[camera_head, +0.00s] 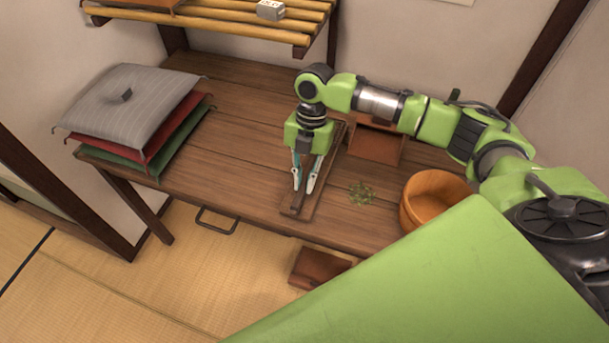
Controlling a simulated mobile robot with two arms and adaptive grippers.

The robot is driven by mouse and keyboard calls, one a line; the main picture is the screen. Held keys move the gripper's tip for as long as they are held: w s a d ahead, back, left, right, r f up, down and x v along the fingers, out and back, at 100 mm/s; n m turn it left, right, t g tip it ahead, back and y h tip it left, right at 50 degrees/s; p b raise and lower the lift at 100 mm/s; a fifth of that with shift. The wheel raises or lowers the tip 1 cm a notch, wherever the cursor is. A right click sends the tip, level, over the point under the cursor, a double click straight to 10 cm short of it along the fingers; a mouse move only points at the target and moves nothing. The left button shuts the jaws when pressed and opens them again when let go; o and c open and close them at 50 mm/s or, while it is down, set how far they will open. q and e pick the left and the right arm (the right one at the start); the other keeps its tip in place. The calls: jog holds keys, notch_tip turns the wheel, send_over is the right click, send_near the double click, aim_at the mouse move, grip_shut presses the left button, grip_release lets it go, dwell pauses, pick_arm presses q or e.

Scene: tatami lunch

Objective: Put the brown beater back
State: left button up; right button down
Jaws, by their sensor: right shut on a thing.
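My right gripper (304,186) points down over the wooden table, its pale fingers close together on a slim brown piece that I take for the brown beater (305,172). Most of the beater is hidden by the fingers. Directly below is a long, narrow brown wooden piece (296,210), like a rest or shallow tray, lying on the table (240,160). I cannot tell whether the beater touches it. My left gripper is not in view.
An orange-brown wooden tub (433,201) and scattered green bits (361,193) are to the right. A brown box (374,147) stands behind. Stacked cushions (130,105) lie left; a slatted shelf (225,22) hangs above. A brown block (318,267) shows below the front edge.

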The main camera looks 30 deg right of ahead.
jog(key=shift+f, duration=0.25)
jog(key=c, duration=2)
grip_release()
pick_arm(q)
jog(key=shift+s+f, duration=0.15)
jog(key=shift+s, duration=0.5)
pick_arm(e)
jog(key=shift+o, duration=0.2)
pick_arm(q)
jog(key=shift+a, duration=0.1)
pick_arm(e)
jog(key=shift+w+d+r, duration=0.1)
jog(key=shift+w+r, duration=0.05)
jog(key=shift+r, duration=0.35)
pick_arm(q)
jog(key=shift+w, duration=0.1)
pick_arm(e)
jog(key=v, duration=1.1)
